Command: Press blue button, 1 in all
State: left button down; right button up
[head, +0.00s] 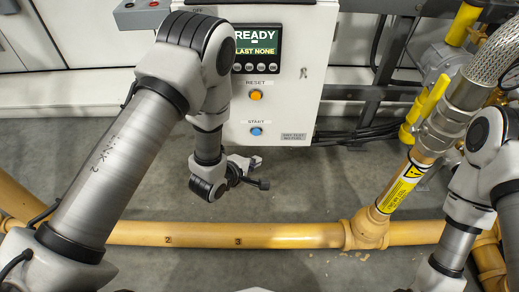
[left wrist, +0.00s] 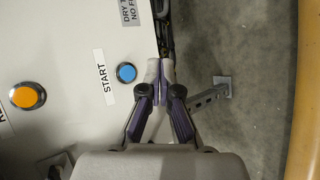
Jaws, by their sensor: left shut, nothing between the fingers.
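The blue button (head: 256,131) sits low on the front of a white control panel (head: 290,100), under the label START. In the left wrist view the blue button (left wrist: 126,72) is just left of my fingertips. My left gripper (head: 256,162) is shut and empty, below the panel's lower edge in the head view. In the left wrist view its two fingers (left wrist: 161,70) meet at the tips, beside the button and apart from it in the picture. The depth gap to the panel is hard to tell. My right arm shows at the right edge of the head view, but its gripper is out of view.
An orange RESET button (head: 256,95) is above the blue one, below a display (head: 257,48) reading READY, LAST NONE. A yellow pipe (head: 205,234) runs across the floor in front. A hose and yellow-handled valve (head: 432,97) stand at right. Grey floor lies beneath the panel.

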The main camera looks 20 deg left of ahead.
aim_at(256, 132)
pick_arm(q)
jog(key=shift+w+f, duration=0.1)
jog(key=shift+f, duration=0.4)
pick_arm(e)
jog(key=shift+f, duration=0.8)
pick_arm(q)
jog(key=w+a+b, duration=0.2)
jog(key=w, duration=0.6)
jog(key=shift+w+a, duration=0.2)
jog(key=shift+w, duration=0.05)
pick_arm(e)
jog(key=shift+f, duration=0.95)
pick_arm(q)
jog(key=shift+w+a, duration=0.1)
jog(key=shift+w, duration=0.25)
pick_arm(e)
jog(key=shift+r, duration=0.25)
